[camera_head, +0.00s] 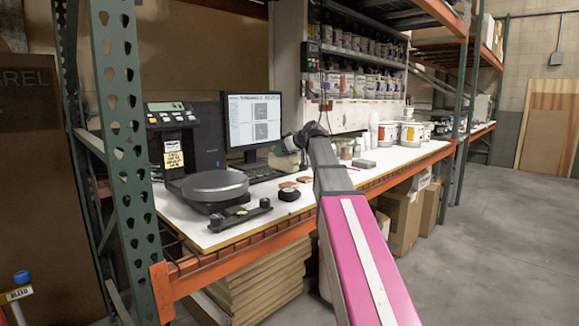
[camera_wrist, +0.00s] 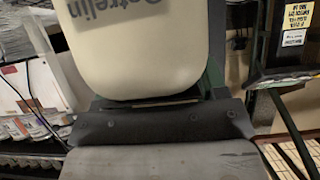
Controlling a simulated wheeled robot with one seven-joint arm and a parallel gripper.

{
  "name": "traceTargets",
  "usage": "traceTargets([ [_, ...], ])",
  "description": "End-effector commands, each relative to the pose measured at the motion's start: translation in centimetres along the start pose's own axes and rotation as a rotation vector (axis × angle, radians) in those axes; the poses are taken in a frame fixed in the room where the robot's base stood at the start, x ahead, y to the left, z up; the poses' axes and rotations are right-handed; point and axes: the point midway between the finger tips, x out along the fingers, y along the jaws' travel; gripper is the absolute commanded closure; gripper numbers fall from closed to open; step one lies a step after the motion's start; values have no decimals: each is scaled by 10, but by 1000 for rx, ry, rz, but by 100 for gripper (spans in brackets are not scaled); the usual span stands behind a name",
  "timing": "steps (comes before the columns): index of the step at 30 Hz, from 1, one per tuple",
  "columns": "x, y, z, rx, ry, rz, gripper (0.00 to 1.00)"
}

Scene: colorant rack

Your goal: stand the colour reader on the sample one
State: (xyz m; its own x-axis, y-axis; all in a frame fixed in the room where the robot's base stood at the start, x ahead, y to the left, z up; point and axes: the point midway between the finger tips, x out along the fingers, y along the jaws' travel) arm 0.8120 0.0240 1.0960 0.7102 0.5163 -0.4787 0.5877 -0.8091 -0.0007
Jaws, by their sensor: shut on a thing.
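The colour reader is a cream, rounded body (camera_head: 283,162) held by my gripper (camera_head: 297,144) in front of the monitor. It fills the upper middle of the wrist view (camera_wrist: 140,45), with grey lettering that reads upside down. My gripper is shut on it; the fingertips are hard to make out. Small round samples lie on the white bench: a reddish-brown disc (camera_head: 304,179), another brown one (camera_head: 287,185) and a thicker black puck (camera_head: 289,194). The reader appears above and behind them in the head view. Its underside is hidden, and I cannot tell which sample is sample one.
A round grey scale plate (camera_head: 215,186) and a black bar-like tool (camera_head: 238,215) occupy the bench's left. The monitor (camera_head: 253,122) and keyboard (camera_head: 257,172) stand behind. Several small jars (camera_head: 347,152), a grey box (camera_head: 364,164) and white cans (camera_head: 411,133) lie to the right.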

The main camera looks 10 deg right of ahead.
Motion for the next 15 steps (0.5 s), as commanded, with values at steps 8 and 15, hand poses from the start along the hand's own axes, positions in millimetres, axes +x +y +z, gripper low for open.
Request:
traceTargets([
  [8, 21, 39, 14, 0, 1, 1, 80],
  [15, 26, 42, 23, 0, 2, 1, 80],
])
